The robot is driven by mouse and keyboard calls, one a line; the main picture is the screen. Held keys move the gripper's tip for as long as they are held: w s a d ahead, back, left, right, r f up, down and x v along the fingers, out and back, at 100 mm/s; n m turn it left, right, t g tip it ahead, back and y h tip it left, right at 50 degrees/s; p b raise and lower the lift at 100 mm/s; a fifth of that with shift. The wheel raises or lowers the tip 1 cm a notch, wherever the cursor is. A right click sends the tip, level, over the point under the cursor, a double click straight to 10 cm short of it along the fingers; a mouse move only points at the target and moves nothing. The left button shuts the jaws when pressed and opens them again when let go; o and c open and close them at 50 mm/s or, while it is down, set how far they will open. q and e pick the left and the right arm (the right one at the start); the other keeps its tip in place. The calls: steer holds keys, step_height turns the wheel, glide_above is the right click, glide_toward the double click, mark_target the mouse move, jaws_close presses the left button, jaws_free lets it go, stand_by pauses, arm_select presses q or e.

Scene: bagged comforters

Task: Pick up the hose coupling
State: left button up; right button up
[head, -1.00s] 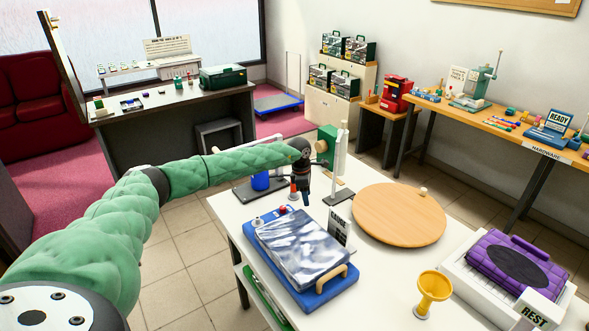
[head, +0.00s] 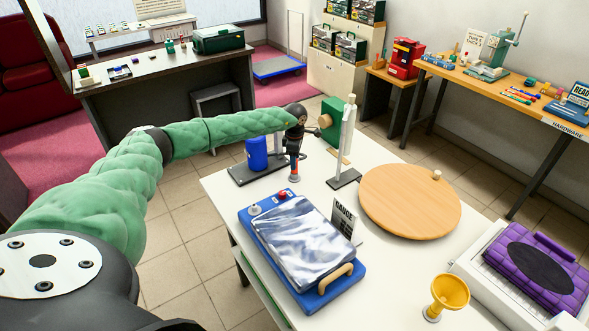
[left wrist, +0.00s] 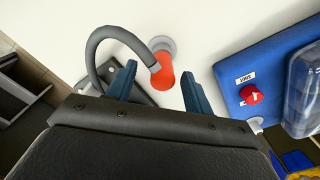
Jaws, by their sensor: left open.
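The hose coupling appears to be the orange-red upright piece (head: 294,177) on the white table; it also shows in the left wrist view (left wrist: 162,73) with a grey round end and a curved grey hose (left wrist: 100,45) beside it. My left gripper (head: 295,163) points down over it in the head view. In the left wrist view my left gripper (left wrist: 158,80) is open, its two blue fingers on either side of the orange piece, with gaps showing. My gripper hides its upper part in the head view. My right gripper is not in view.
A blue cylinder (head: 257,153) on a dark plate stands to the left. A blue case with a silvery pack (head: 300,240) lies in front. A round wooden board (head: 409,200) and a yellow cup (head: 447,293) stand farther right.

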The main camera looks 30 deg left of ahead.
arm_select(q)
steer(key=shift+s+f, duration=0.2)
steer(key=shift+f, duration=1.05)
steer(key=shift+f+b, duration=0.3)
steer(key=shift+f, duration=0.1)
steer(key=c, duration=1.1)
steer(key=shift+o, duration=0.2)
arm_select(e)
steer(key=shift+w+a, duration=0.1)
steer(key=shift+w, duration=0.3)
